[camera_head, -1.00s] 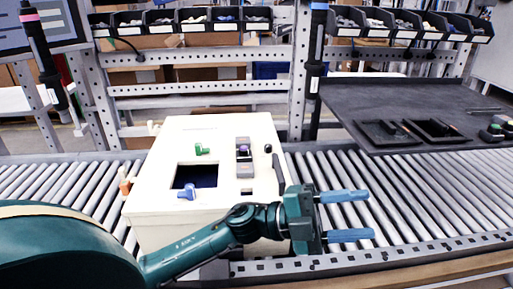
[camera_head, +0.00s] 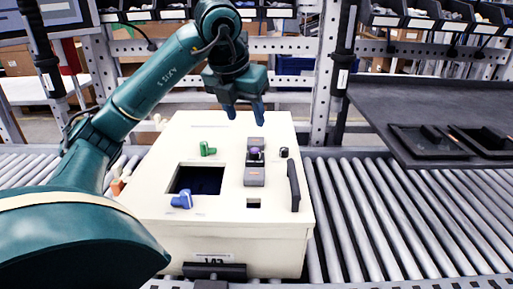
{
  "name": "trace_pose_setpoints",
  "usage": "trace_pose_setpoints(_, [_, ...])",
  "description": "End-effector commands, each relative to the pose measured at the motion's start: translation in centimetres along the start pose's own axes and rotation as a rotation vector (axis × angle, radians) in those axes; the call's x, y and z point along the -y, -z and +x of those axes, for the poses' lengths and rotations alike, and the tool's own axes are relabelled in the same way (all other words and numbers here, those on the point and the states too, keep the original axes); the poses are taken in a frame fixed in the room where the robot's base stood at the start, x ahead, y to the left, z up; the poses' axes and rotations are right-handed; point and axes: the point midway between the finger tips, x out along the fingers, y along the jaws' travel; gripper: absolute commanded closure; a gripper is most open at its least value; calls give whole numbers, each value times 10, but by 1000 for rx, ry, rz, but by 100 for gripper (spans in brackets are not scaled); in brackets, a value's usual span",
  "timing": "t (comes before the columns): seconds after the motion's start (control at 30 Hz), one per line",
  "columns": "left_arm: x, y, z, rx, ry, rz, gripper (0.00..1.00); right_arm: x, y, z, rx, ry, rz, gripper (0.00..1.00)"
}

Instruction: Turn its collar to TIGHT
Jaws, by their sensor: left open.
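Two dark, upright tool-like cylinders hang by the frame. One is at the left (camera_head: 45,62), in front of the screen. The other is right of centre (camera_head: 344,65), in front of a post. Their upper ends are cut off, and I cannot make out a collar or a TIGHT mark on either. My left gripper (camera_head: 246,113) points down with its two dark blue fingers apart and empty. In the picture it sits between the two cylinders, over the back edge of the cream box, and touches neither. My right gripper is not in view.
The cream box (camera_head: 225,233) stands on the roller conveyor (camera_head: 400,230), with green and blue knobs, a dark opening and a black handle (camera_head: 293,186). A dark tray table (camera_head: 390,100) is at the right. Part bins line the back. The rollers right of the box are clear.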

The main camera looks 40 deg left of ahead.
Motion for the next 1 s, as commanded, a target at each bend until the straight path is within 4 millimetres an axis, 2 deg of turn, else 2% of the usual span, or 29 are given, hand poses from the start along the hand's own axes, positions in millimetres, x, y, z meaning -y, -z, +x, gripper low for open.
trace_pose_setpoints(0.03, [1,2,14,-7,1,0,50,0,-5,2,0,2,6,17])
trace_pose_setpoints(0.3, [1,2,70,-7,2,2,50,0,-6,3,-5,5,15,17])
trace_pose_setpoints(0.5, [2,1,99,-5,4,3,50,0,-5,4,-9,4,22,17])
trace_pose_setpoints(0.7, [2,1,110,-2,4,4,50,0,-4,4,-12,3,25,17])
trace_pose_setpoints(0.97, [2,1,111,-2,5,4,50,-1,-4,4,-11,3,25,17])
trace_pose_setpoints(1.0, [2,1,111,-2,5,4,53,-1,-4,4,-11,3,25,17])
